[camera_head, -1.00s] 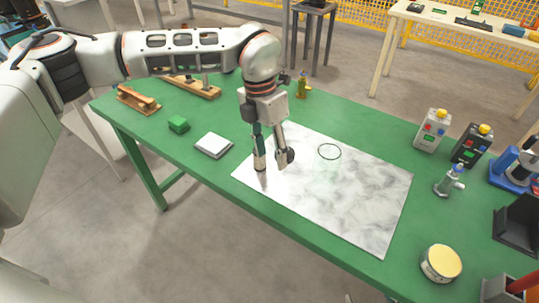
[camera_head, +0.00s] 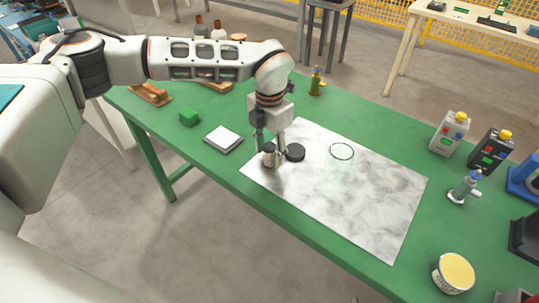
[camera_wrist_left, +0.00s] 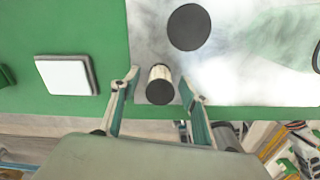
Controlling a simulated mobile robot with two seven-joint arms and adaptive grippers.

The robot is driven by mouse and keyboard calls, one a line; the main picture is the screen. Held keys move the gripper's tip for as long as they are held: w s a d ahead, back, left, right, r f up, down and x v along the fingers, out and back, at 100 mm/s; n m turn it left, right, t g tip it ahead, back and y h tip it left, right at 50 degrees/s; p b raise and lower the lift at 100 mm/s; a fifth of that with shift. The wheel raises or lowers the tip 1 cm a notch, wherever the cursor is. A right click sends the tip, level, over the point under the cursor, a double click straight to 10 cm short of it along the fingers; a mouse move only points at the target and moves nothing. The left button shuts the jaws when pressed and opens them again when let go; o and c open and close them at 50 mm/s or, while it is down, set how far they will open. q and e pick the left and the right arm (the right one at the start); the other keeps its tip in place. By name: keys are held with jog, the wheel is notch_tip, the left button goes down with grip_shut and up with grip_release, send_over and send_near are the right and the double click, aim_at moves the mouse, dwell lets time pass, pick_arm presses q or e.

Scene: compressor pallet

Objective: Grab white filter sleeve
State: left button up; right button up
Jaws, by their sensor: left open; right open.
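The filter sleeve (camera_head: 269,156) is a small upright cylinder with pale sides and a dark end. It stands near the left edge of the marbled white sheet (camera_head: 350,205). In the left wrist view the sleeve (camera_wrist_left: 160,83) shows between my fingertips, with a gap at each side. My left gripper (camera_head: 270,143) is open and empty, above and close to the sleeve in the head view. It also shows in the left wrist view (camera_wrist_left: 158,84). I cannot tell exactly how far above the sleeve the fingertips are. My right gripper is not in view.
A black disc (camera_head: 295,152) lies just right of the sleeve. A dark ring (camera_head: 342,151) is farther right on the sheet. A white-topped pad (camera_head: 224,139) and a green block (camera_head: 189,117) are to the left. Control boxes (camera_head: 450,133) stand at the right. The sheet's middle is clear.

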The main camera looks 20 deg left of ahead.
pick_arm(q)
jog(key=c, duration=1.1)
jog(key=shift+r, duration=0.1)
